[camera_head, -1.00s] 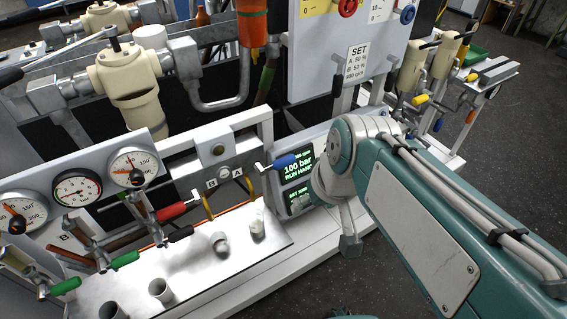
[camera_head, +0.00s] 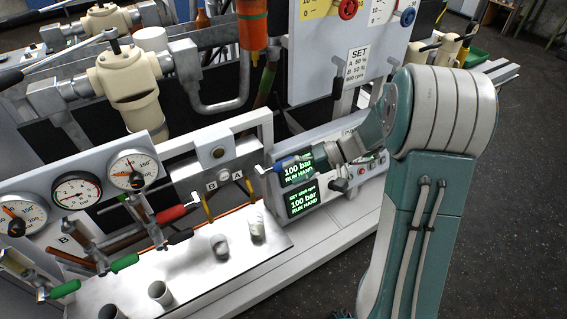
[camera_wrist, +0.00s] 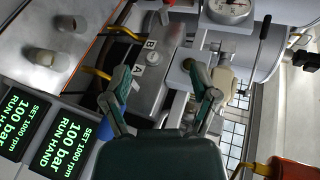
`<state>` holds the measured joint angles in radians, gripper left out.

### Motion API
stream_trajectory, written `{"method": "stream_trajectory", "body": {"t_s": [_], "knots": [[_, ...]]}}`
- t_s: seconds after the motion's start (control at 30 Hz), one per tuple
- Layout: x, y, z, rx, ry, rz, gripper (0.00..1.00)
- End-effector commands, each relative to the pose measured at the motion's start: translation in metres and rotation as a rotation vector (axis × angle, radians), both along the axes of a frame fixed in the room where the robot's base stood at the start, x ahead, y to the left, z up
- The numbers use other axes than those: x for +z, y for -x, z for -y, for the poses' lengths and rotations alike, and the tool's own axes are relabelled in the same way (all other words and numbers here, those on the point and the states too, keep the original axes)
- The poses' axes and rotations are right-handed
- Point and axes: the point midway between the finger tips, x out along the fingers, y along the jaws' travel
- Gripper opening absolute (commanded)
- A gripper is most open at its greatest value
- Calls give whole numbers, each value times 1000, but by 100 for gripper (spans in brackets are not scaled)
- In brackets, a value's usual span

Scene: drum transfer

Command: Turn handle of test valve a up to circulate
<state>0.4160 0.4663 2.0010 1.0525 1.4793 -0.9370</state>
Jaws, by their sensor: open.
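In the wrist view the labels A (camera_wrist: 138,72) and B (camera_wrist: 150,45) show on the panel, rotated. A bit of blue (camera_wrist: 125,86) shows there behind my left finger, partly hidden. My gripper (camera_wrist: 156,70) is open and empty, with its fingers spread before the panel. In the head view it is small, in front of the screens near the blue handle; contact cannot be told. No "circulate" marking is readable.
Two green-text screens (camera_head: 303,200) read 100 bar, RUN HAND. Red (camera_head: 171,213) and green (camera_head: 124,262) handles and gauges (camera_head: 77,190) stand at the left. A metal tray (camera_head: 205,270) holds several cups. Yellow hoses (camera_wrist: 122,33) run by the panel.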

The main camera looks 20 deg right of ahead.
Motion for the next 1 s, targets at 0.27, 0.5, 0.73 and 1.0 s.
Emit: {"method": "stream_trajectory", "body": {"t_s": [0.27,0.5,0.73,1.0], "knots": [[-56,-46,49,-185,-285,116,76],[-102,-66,92,-365,-442,247,76],[-113,-72,100,-415,-473,291,76],[-106,-92,62,-409,-471,289,76]]}}
